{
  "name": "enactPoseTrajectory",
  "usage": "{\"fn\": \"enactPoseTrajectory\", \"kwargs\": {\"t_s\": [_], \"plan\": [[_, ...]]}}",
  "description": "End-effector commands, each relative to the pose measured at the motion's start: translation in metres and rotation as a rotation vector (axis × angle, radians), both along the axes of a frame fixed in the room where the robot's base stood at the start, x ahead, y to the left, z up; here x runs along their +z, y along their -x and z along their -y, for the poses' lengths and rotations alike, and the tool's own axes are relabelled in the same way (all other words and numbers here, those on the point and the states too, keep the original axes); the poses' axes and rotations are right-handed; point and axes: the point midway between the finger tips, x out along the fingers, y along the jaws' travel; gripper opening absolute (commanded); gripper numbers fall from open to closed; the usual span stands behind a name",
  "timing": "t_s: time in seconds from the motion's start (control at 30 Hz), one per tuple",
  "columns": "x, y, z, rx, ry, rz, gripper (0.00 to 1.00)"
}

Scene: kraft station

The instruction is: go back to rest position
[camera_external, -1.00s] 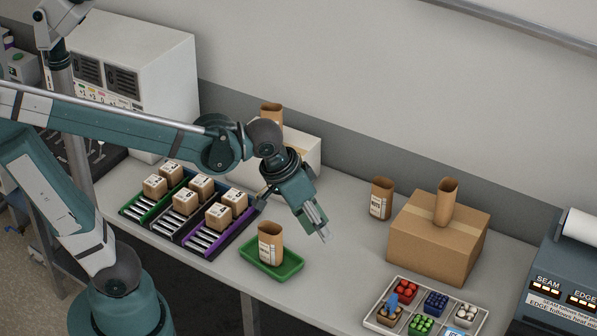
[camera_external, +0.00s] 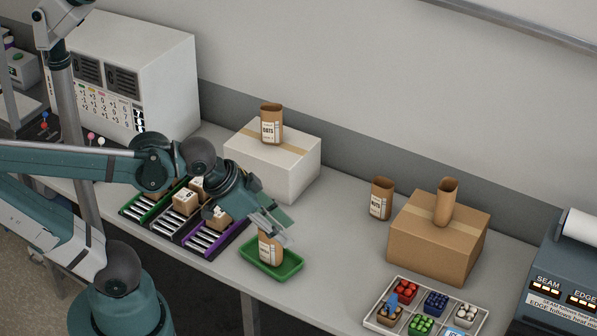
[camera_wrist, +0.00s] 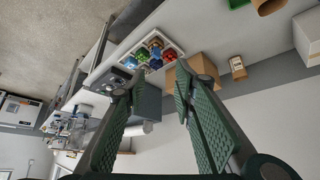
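My gripper (camera_external: 281,232) is over the left half of the bench, pointing right and down. In the outside view it is in front of the top of a brown paper pouch (camera_external: 268,250) standing in a green tray (camera_external: 290,268). In the wrist view my gripper (camera_wrist: 158,90) has its two green fingers spread apart with nothing between them. Whether the fingers touch the pouch in the outside view cannot be told, but the wrist view shows them empty.
Small boxes (camera_external: 185,201) sit on roller lanes beneath my arm. A white carton (camera_external: 290,170) and a cardboard box (camera_external: 430,250) bear pouches. Another pouch (camera_external: 381,198) stands between them. A sectioned tray (camera_external: 463,330) lies front right, near a sealing machine (camera_external: 560,290).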

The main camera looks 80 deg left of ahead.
Motion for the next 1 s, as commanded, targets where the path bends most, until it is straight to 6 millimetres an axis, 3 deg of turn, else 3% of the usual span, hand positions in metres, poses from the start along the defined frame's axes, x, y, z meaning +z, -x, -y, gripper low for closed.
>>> {"fn": "enactPoseTrajectory", "kwargs": {"t_s": [0.47, 0.67, 1.0], "plan": [[-0.007, 0.0, 0.0, 0.001, 0.001, 0.0, 0.27], [-0.029, 0.0, 0.0, 0.001, 0.001, 0.0, 0.27], [-0.085, 0.0, 0.0, 0.001, 0.001, 0.0, 0.27]]}}
